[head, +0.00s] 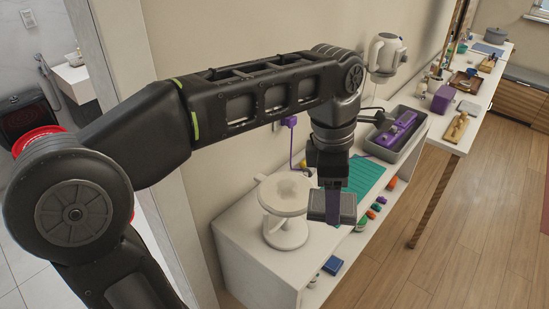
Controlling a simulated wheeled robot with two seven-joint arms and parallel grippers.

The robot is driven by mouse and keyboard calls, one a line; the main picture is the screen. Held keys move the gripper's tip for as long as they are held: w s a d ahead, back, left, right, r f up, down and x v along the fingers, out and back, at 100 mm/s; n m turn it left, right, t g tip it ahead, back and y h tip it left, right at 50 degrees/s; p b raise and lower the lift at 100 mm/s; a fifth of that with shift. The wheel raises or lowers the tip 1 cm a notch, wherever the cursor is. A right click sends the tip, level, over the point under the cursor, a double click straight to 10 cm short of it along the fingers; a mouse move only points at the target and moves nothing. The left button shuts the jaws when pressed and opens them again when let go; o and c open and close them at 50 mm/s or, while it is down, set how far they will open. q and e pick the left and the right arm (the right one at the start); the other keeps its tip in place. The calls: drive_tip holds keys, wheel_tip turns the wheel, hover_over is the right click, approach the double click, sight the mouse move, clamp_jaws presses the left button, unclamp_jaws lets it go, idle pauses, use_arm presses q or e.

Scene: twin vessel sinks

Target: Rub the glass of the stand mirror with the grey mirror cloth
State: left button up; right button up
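The stand mirror (284,194) is white, with a round face tilted upward on a short stand and foot, on the white counter. Its face shows a greyish smudged patch near the middle. My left gripper (333,190) points down just right of the mirror. It appears shut on a grey, block-like folded piece, which looks like the grey mirror cloth (347,207). A dark purple strip runs across it between the fingers. The cloth is beside the mirror face; whether they touch is unclear. My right gripper is not in view.
A grey tray (418,147) holds a purple device. A purple plug (289,121) with a cord is on the wall. A further counter holds a purple box (443,98).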

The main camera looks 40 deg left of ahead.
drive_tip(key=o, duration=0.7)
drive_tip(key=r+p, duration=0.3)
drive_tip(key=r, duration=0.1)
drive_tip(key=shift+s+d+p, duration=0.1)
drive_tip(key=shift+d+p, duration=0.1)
drive_tip(key=shift+p, duration=0.15)
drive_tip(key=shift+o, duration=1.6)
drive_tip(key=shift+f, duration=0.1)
use_arm(q)
drive_tip(key=s+a+r+n, duration=0.1)
drive_tip(key=a+r, duration=0.2)
drive_tip(key=a, duration=0.9)
drive_tip(key=shift+s+a, duration=0.2)
drive_tip(key=shift+a, duration=0.05)
